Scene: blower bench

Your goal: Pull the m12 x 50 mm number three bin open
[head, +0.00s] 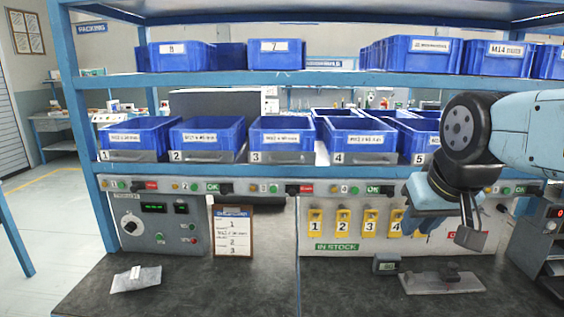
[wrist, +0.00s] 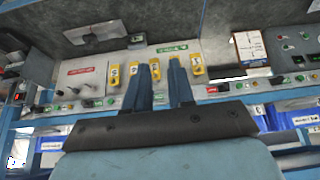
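The number three bin (head: 284,132) is a blue open-topped bin with a white label, too small to read surely. It sits on the middle shelf in a grey tray (head: 268,157) marked 3, in line with its neighbours. My gripper (head: 470,234) is at the right of the head view, in front of and below the shelf, well apart from the bin. In the wrist view my gripper (wrist: 158,66) shows two blue fingers apart with nothing between them.
Bins two (head: 208,134) and four (head: 358,136) flank it closely. Below are a panel with lights and switches, a clipboard (head: 232,231) and yellow numbered tags (head: 342,222). A metal plate (head: 442,280) and a small grey box (head: 386,264) lie on the dark bench (head: 230,285).

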